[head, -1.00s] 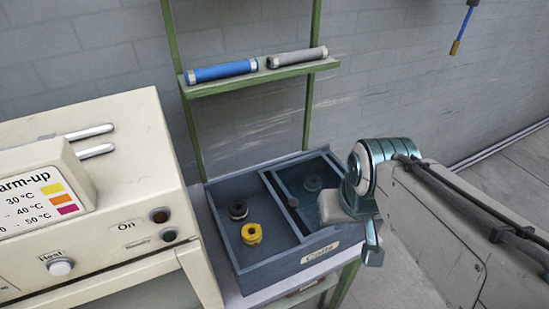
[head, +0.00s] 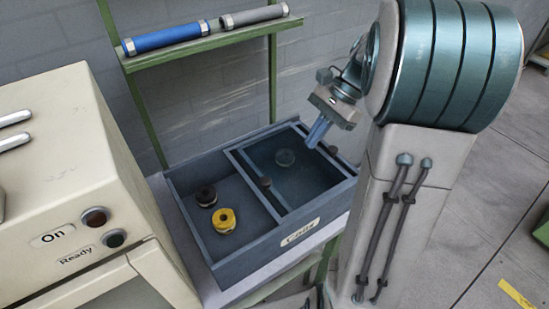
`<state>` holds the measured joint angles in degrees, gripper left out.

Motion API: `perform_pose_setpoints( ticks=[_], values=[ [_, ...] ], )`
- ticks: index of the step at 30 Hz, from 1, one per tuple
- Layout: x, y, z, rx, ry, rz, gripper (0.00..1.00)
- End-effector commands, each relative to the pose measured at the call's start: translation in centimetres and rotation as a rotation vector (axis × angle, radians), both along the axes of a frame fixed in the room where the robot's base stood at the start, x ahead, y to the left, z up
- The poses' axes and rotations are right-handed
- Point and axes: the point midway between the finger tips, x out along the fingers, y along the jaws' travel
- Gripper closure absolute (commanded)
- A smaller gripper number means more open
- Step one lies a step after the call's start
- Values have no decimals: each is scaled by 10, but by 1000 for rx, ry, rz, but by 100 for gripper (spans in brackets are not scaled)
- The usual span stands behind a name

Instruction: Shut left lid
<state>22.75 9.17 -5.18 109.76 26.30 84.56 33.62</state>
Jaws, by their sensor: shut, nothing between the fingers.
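The blue-grey box labelled Coils (head: 245,262) stands on a bench. Its left half is open and shows a black coil (head: 206,195) and a yellow coil (head: 224,220). A framed see-through lid (head: 235,160) lies over the right half, with a dark knob (head: 265,182) at its left side. A second dark knob (head: 332,150) shows at the right side; I cannot tell if two lids are stacked there. My gripper (head: 317,134) is shut and empty, pointing down over the right half, just left of the right knob.
A cream machine (head: 70,160) with On and Ready lamps stands close on the left. A green shelf (head: 205,38) behind the box holds a blue cylinder (head: 165,38) and a grey cylinder (head: 253,16). Open floor lies to the right.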

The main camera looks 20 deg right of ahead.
Motion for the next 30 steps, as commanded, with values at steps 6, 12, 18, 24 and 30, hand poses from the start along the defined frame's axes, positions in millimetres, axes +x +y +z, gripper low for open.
perform_pose_setpoints(
  ticks=[6,12,18,24,30],
  values=[
    [18,-26,-16,97,103,-144,100],
    [19,-21,-26,116,122,-166,100],
    [14,3,-53,114,124,-165,100],
    [10,31,-86,113,123,-164,100],
    [5,59,-94,111,120,-163,100]
  ],
)
